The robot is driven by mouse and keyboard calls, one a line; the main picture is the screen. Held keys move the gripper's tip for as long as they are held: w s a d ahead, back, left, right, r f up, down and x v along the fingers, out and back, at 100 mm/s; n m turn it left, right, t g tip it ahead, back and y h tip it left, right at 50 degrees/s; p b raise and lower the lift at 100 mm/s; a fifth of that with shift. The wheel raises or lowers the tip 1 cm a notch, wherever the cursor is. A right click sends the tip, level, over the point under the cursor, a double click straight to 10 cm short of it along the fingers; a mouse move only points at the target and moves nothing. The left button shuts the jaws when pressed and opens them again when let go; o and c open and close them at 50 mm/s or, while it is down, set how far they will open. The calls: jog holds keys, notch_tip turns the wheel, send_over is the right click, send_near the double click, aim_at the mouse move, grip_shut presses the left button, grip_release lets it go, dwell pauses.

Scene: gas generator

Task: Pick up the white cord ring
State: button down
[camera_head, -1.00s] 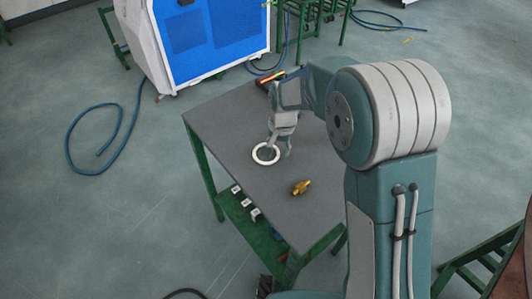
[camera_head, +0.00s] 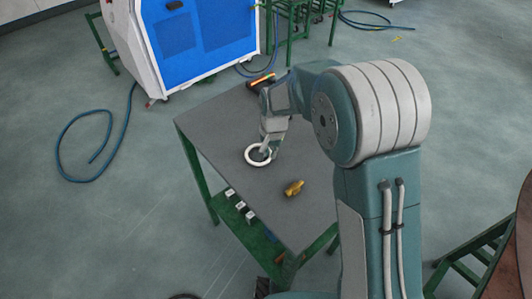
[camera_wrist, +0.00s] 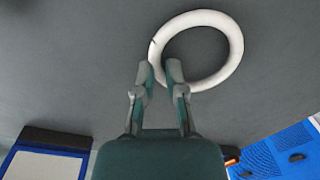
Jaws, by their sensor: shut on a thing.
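The white cord ring (camera_head: 248,156) is at the table's left side in the head view, lying flat or very close to the top; I cannot tell if it is raised. My gripper (camera_head: 265,150) reaches down to its near right part. In the wrist view, my gripper (camera_wrist: 160,70) has its two fingertips on either side of the lower left part of the ring (camera_wrist: 237,45), shut on its band. The rest of the ring extends up and right of the fingers, unobstructed.
The grey table (camera_head: 225,120) has green legs. A brass fitting (camera_head: 293,188) lies right of the ring, and a dark, orange-striped object (camera_head: 262,79) is at the far edge. A blue and white machine (camera_head: 190,50) stands behind. A blue hose (camera_head: 64,150) lies on the floor.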

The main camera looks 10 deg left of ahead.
aim_at(269, 155)
jog(key=shift+r, duration=0.5)
notch_tip(269, 155, up, 2)
jog(key=shift+s+r, duration=0.1)
jog(key=shift+r, duration=0.05)
jog(key=s+d+r, duration=0.3)
jog(key=s+r, duration=0.6)
jog(key=s, duration=0.4)
jog(key=shift+s+d+r, duration=0.2)
jog(key=shift+f, duration=0.1)
